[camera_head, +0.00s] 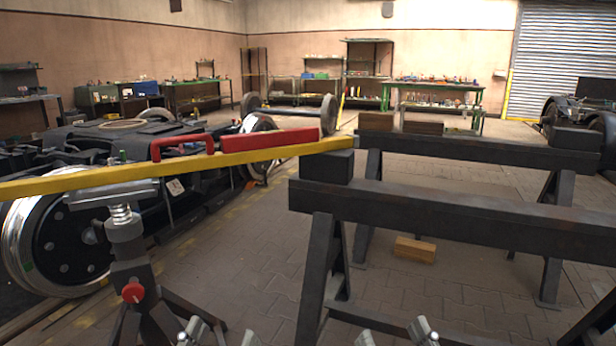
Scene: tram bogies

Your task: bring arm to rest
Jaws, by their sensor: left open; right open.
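My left gripper (219,335) shows only its fingertips at the bottom edge, left of centre. They are apart with nothing between them. My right gripper (394,336) shows its fingertips at the bottom edge, right of centre, also apart and empty. Both arms are otherwise out of view. A long yellow bar (90,180) with a red handle (182,146) and a red block (270,140) spans from the left edge across a support stand (124,228) to a black block (327,167) on the near trestle. Neither gripper touches the bar.
Dark steel trestles (450,213) stand at the right, close ahead. A bogie (95,140) with large wheels (55,245) fills the left. A wooden block (415,249) lies on the paved floor. Workbenches (430,88) line the back wall. Floor between stand and trestle is clear.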

